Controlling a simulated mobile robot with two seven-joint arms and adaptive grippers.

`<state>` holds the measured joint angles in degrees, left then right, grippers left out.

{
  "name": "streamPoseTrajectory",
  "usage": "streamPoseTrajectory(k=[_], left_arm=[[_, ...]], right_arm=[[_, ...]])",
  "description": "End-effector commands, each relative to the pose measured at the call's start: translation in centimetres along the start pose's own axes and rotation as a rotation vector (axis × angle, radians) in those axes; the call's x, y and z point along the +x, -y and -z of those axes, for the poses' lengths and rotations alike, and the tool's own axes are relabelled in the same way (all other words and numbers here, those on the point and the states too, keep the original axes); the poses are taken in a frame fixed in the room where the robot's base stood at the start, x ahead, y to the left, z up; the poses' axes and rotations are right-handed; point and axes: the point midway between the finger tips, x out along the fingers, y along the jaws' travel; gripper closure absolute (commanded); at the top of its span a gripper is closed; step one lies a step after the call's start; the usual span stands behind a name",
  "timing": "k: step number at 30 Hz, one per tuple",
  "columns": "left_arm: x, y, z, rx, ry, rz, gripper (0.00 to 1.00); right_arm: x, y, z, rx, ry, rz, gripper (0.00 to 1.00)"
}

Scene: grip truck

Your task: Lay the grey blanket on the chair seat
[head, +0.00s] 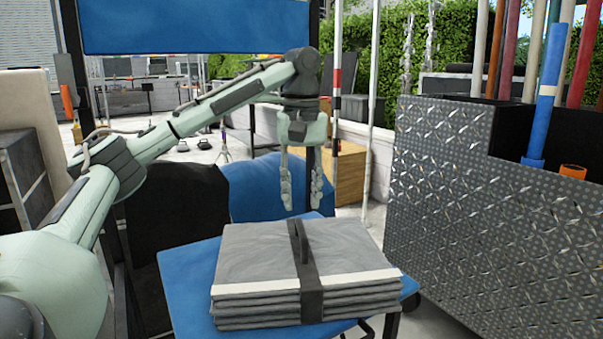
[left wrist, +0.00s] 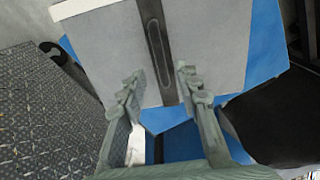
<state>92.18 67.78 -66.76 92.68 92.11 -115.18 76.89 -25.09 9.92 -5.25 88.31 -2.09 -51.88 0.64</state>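The grey blanket (head: 260,252) is a folded stack with a white stripe and a dark strap with a handle. It lies on the blue chair seat (head: 187,284), slightly askew to it. My left gripper (head: 301,205) points down above the far edge of the blanket, open and empty. In the left wrist view the gripper (left wrist: 157,85) has its two fingers apart, one on each side of the strap (left wrist: 157,45), with the blanket (left wrist: 210,45) beyond them. I cannot tell whether the fingertips touch it. My right gripper is not in view.
A metal tread-plate cart (head: 470,210) holding several coloured poles stands close on the right. A blue chair back (head: 265,185) and a black one (head: 178,215) stand behind the seat. A wooden box (head: 348,175) is farther back.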

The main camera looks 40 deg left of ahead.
Motion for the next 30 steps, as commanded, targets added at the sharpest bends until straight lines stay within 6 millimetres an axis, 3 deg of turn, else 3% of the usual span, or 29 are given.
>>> streamPoseTrajectory(k=[6,12,30], left_arm=[[-2.7,-0.1,0.0,-0.001,-0.003,-0.003,0.67],[-4.0,0.0,0.0,0.0,-0.001,-0.001,0.67],[-4.3,0.0,0.0,0.0,0.001,0.0,0.67]], right_arm=[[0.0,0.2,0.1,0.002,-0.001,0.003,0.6],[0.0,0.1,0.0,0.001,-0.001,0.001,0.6],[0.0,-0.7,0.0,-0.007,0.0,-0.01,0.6]])
